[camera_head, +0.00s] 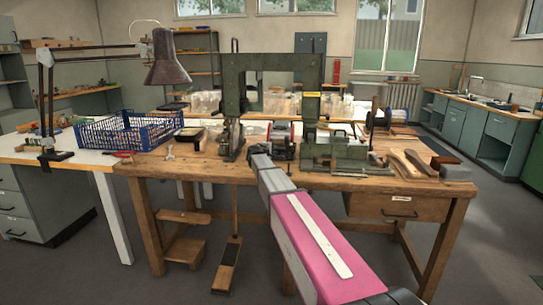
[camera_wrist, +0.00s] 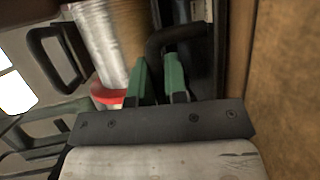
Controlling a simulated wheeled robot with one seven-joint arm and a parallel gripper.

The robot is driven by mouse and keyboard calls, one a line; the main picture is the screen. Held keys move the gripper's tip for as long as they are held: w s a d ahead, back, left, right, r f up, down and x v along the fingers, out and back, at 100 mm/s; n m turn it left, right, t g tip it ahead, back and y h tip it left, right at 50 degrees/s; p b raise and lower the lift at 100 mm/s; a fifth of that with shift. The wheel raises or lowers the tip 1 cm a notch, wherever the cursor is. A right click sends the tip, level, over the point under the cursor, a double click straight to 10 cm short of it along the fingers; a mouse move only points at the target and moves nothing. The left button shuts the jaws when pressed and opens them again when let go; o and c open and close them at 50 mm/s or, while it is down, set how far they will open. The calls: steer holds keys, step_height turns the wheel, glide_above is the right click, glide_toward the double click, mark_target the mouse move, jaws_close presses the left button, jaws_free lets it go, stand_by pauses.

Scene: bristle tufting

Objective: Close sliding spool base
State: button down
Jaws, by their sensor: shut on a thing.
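In the wrist view my gripper (camera_wrist: 158,82) has two green-padded fingers close around a dark curved handle (camera_wrist: 172,36). The handle appears to belong to a dark, long part (camera_wrist: 206,60), probably the sliding spool base; its full outline is out of view. A silver spool (camera_wrist: 98,38) and a brown spool (camera_wrist: 130,30) stand just left of the fingers, above a red piece (camera_wrist: 108,97). In the head view my arm reaches to the middle of the green tufting machine (camera_head: 240,75) on the wooden bench. The fingers and the handle are too small to make out there.
The wooden bench (camera_head: 340,182) has wooden pieces (camera_head: 408,162) at its right end. A blue basket (camera_head: 130,130) and a lamp (camera_head: 168,60) stand on the left. A green vise-like unit (camera_head: 335,150) is right of my arm. The machine's frame rises beside my arm.

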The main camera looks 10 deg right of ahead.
steer(key=w, duration=0.2)
steer(key=w+d, duration=0.1)
steer(key=w, duration=0.1)
steer(key=w+d, duration=0.1)
steer(key=w, duration=0.1)
steer(key=shift+w, duration=0.4)
steer(key=c, duration=1.2)
jaws_free()
steer(key=shift+w, duration=0.1)
steer(key=shift+o, duration=0.2)
steer(key=v, duration=1)
steer(key=shift+s+a+r, duration=0.1)
steer(key=shift+s+a, duration=0.1)
steer(key=shift+s, duration=0.2)
